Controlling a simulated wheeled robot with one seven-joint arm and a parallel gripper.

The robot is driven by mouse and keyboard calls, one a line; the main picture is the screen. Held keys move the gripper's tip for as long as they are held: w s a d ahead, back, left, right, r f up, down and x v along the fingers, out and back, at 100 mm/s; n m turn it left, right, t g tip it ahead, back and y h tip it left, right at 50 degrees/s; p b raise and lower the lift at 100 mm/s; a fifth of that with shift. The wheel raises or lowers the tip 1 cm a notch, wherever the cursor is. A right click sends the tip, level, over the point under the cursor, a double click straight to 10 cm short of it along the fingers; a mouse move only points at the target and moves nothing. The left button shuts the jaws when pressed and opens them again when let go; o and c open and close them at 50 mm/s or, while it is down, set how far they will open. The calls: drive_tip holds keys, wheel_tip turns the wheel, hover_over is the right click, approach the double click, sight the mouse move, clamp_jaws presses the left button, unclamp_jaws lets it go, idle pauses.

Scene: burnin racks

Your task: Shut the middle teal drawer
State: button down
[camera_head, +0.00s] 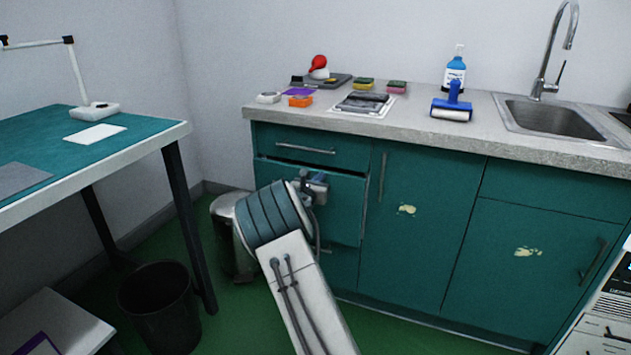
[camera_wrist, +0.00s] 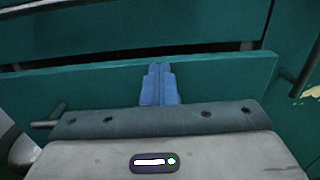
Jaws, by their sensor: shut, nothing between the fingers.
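The middle teal drawer (camera_head: 345,205) is in the base cabinet, below a top drawer (camera_head: 315,150). It stands partly out, with a dark gap above its front. In the wrist view its teal front (camera_wrist: 225,75) runs across the picture, and a bar handle end (camera_wrist: 47,122) shows at the left. My gripper (camera_head: 318,185) is at the drawer front, and my arm hides part of the front in the head view. In the wrist view the blue fingers (camera_wrist: 158,85) are together, with nothing between them, over the drawer front. I cannot tell whether they touch it.
A teal door with a vertical handle (camera_head: 382,177) is right of the drawers. A metal bin (camera_head: 228,240) stands close left, partly behind my arm. A black bin (camera_head: 160,305) and a teal-topped table (camera_head: 70,150) are farther left. Small items lie on the counter (camera_head: 420,130).

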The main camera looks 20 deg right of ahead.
drive_tip(key=shift+d, duration=0.25)
drive_tip(key=shift+a, duration=0.1)
